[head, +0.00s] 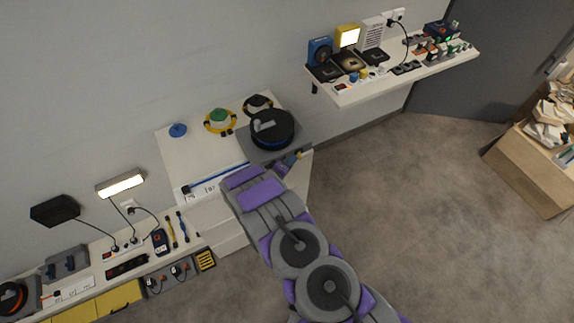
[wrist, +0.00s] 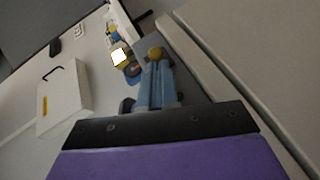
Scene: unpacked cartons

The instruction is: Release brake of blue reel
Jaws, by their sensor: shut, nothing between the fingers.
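The blue reel (head: 272,133) is a dark round drum with a blue rim, lying flat on a grey plate at the right end of the white bench. A grey lever-like part (head: 264,126) lies across its top; I cannot tell whether this is the brake. My gripper (head: 294,158) is just in front of the reel, at its lower right, apart from it as far as I can see. In the wrist view my gripper's fingers (wrist: 155,66) are together and hold nothing. A small yellow knob-like spot shows at their tips. The reel is not clearly visible in the wrist view.
A blue rod (head: 218,176) lies along the bench's front. Green-and-yellow (head: 218,118) and black-and-yellow (head: 257,105) coils sit behind. A crowded wall shelf (head: 372,86) is at the upper right. A tool bench (head: 90,302) stands lower left, a carton (head: 530,168) right. The carpet between is open.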

